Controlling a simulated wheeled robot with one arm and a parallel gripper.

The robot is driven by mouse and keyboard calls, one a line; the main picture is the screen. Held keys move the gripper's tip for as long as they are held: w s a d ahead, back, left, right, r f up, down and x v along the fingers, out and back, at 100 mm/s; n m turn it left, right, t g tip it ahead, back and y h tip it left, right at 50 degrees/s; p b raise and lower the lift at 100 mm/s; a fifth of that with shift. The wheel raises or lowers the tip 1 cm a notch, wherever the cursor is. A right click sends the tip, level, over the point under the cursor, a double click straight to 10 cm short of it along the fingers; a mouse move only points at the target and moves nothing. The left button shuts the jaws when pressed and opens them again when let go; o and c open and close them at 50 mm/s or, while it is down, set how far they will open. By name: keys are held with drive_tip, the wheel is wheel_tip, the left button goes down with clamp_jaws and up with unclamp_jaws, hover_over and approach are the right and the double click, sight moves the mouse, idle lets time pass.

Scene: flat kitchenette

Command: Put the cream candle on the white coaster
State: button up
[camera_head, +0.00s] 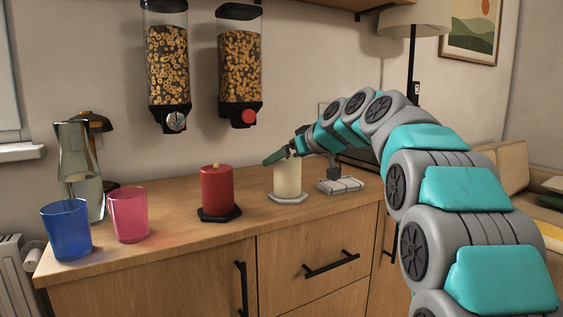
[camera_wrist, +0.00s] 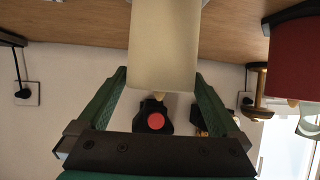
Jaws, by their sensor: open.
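The cream candle (camera_head: 288,179) stands upright on the white coaster (camera_head: 288,198) on the wooden counter. In the wrist view, which shows the scene upside down, the candle (camera_wrist: 163,45) fills the top middle. My gripper (camera_head: 280,157) is at the candle's top end in the head view and hides part of it. In the wrist view my gripper (camera_wrist: 161,73) is open, with one green finger on each side of the candle's top end. Gaps show between the fingers and the candle, so it is not gripped. Most of the coaster is out of the wrist view.
A red candle (camera_head: 218,187) stands on a dark coaster (camera_head: 219,214) left of the cream one. A pink glass (camera_head: 129,215), blue glass (camera_head: 66,230) and carafe (camera_head: 79,172) stand farther left. A low grey object (camera_head: 340,186) sits right of the coaster. Cereal dispensers (camera_head: 240,75) hang above.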

drive_tip(key=v, duration=1)
drive_tip(key=shift+b, duration=0.45)
drive_tip(key=shift+s+d+f, duration=0.1)
drive_tip(key=s+d+f+m+g+h, duration=0.2)
drive_tip(key=s+f+g, duration=0.1)
drive_tip(key=s+f, duration=0.8)
drive_tip(key=s+d+f+m+g+h, duration=0.2)
drive_tip(key=s+f+m+g, duration=0.1)
drive_tip(key=s+f, duration=0.75)
drive_tip(key=s+d+f+m+g+h, duration=0.1)
drive_tip(key=s+d+f, duration=0.3)
drive_tip(key=s+f, duration=0.5)
drive_tip(key=s+d+f+m+g+h, duration=0.2)
drive_tip(key=s+d+f, duration=0.3)
drive_tip(key=s+f, duration=0.4)
drive_tip(key=s+g+h, duration=0.1)
drive_tip(key=s, duration=0.5)
drive_tip(key=shift+s+d+f+g, duration=0.15)
drive_tip(key=shift+d+f+g, duration=0.15)
drive_tip(key=shift+f+g, duration=0.1)
